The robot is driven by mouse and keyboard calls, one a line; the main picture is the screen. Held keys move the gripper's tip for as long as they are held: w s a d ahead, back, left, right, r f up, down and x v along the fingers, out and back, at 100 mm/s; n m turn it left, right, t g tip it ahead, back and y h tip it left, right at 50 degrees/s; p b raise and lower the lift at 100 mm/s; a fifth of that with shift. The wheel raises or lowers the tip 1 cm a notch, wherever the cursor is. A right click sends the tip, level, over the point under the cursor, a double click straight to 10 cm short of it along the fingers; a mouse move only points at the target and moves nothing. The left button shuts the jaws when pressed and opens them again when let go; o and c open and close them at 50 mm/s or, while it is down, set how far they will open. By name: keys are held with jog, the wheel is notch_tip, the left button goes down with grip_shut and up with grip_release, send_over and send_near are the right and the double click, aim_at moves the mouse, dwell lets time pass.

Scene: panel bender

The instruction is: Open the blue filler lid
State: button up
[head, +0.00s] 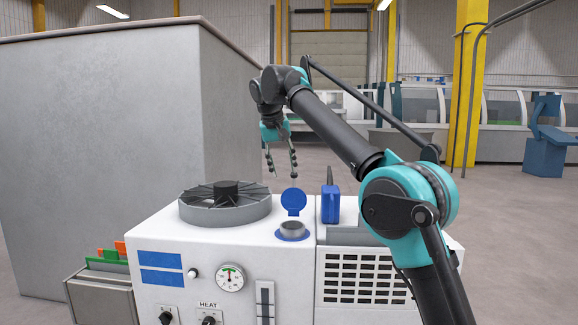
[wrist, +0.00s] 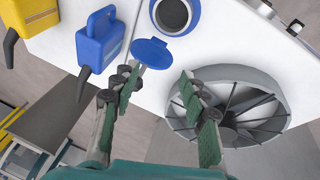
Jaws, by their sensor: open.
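The blue filler lid (head: 293,201) stands swung up on the far side of the filler neck (head: 292,228), whose round grey mouth is uncovered. The wrist view shows the lid (wrist: 152,53) as a blue disc beside the blue-ringed filler opening (wrist: 172,14). My gripper (head: 281,173) points down above and behind the lid in the head view. Its two fingers are spread with nothing between them. In the wrist view the fingertips (wrist: 158,78) are just below the lid, the left one close to its edge. I cannot tell whether it touches.
A grey fan (head: 226,204) sits left of the filler on the white machine top (head: 160,232). A blue can with a dark spout (head: 330,204) stands to the right. The wrist view also shows a yellow can (wrist: 30,14). A large grey cabinet (head: 100,130) rises at left.

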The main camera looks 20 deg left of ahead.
jog(key=s+a, duration=0.1)
jog(key=s, duration=0.5)
dwell(0.4)
